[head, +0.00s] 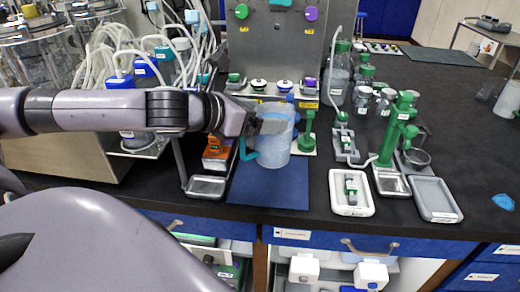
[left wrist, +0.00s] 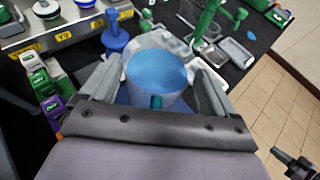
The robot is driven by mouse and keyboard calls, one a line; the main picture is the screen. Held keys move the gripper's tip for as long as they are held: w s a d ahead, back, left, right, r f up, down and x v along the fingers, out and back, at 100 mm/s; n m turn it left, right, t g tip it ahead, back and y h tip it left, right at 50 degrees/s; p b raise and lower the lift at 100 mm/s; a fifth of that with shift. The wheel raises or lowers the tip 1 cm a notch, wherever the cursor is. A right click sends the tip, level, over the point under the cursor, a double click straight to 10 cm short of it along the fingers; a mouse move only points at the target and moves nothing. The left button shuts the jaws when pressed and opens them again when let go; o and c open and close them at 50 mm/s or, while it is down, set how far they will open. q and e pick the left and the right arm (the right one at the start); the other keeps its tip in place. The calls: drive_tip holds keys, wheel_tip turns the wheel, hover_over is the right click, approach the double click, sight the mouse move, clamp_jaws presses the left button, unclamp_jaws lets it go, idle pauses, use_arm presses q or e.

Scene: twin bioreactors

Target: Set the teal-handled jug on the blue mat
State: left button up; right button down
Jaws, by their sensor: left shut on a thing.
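The jug (head: 274,148) is pale, translucent and upright, with blue inside and a teal handle (head: 247,142) at its left in the head view. My left gripper (head: 272,126) is shut on the jug's upper part. In the left wrist view the jug (left wrist: 157,78) sits between the two fingers (left wrist: 155,88), its handle toward the wrist. The blue mat (head: 268,193) lies flat near the bench's front edge. The jug's base appears over the mat's back part; I cannot tell whether it touches.
A green stand (head: 305,134) is close to the jug's right. An orange-labelled item (head: 215,154) and a metal tray (head: 207,186) are left of the mat. White trays (head: 351,195) are to the right. A steel panel (head: 285,50) rises behind. The mat's front is clear.

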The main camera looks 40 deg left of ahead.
sight(258, 141)
use_arm(q)
drive_tip(key=shift+f+b, duration=0.6)
drive_tip(key=shift+f, duration=2.55)
drive_tip(key=o, duration=1.8)
drive_tip(key=shift+f, duration=0.15)
drive_tip(key=shift+c, duration=0.2)
